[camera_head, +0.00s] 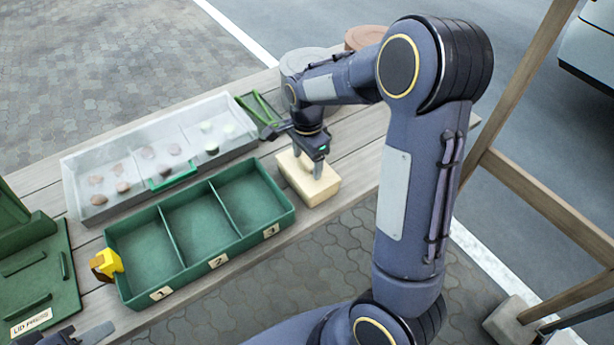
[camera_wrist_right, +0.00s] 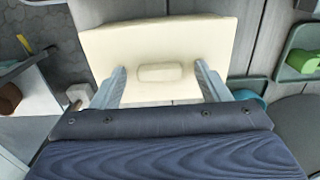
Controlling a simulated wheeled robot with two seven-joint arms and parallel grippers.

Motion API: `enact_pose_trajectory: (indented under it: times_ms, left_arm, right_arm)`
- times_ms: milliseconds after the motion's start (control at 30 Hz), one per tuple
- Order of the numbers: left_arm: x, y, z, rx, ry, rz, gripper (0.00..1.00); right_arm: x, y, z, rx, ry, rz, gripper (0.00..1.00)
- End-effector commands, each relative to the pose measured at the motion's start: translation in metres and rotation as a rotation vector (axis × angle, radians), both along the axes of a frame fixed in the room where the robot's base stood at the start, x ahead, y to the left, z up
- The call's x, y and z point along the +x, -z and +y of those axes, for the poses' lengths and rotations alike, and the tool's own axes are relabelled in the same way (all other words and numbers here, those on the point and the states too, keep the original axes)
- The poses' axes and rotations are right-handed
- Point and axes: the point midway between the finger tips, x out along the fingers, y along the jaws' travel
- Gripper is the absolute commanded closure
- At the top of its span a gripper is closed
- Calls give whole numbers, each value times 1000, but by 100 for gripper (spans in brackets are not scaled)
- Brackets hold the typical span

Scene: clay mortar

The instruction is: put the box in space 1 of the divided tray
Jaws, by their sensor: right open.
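The cream box (camera_head: 318,190) sits on the wooden table, right of the divided tray. My right gripper (camera_head: 308,170) is over it with fingers apart, reaching down to its top. In the right wrist view the box (camera_wrist_right: 155,42) has a small raised block on top, between the two open fingers (camera_wrist_right: 161,76) with gaps on both sides. The green divided tray (camera_head: 205,268) has three compartments, labelled 1, 2 and 3 from left to right. Space 1 (camera_head: 147,255) is empty, as are the other two. My left gripper (camera_head: 80,337) shows only partly at the bottom left edge.
A clear-lidded tray (camera_head: 75,195) with several round pieces stands behind the divided tray. A yellow object (camera_head: 105,264) is at the tray's left end. A green lid board (camera_head: 40,275) lies at left. Round containers (camera_head: 365,37) stand at the back, near my right arm.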

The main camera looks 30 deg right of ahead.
Motion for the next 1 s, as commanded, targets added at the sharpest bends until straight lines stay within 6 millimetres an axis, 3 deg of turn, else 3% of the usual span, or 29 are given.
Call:
enact_pose_trajectory:
  times_ms: [133, 600, 1000]
  left_arm:
    - [0, 0, 0, 0, 0, 0, 64]
    - [0, 0, 0, 0, 0, 0, 64]
    - [0, -1, 0, 0, 0, 0, 64]
  right_arm:
    - [0, 0, 0, 0, 0, 0, 32]
    - [0, -1, 0, 0, 0, 0, 94]
    - [0, -12, 0, 0, 0, -1, 95]
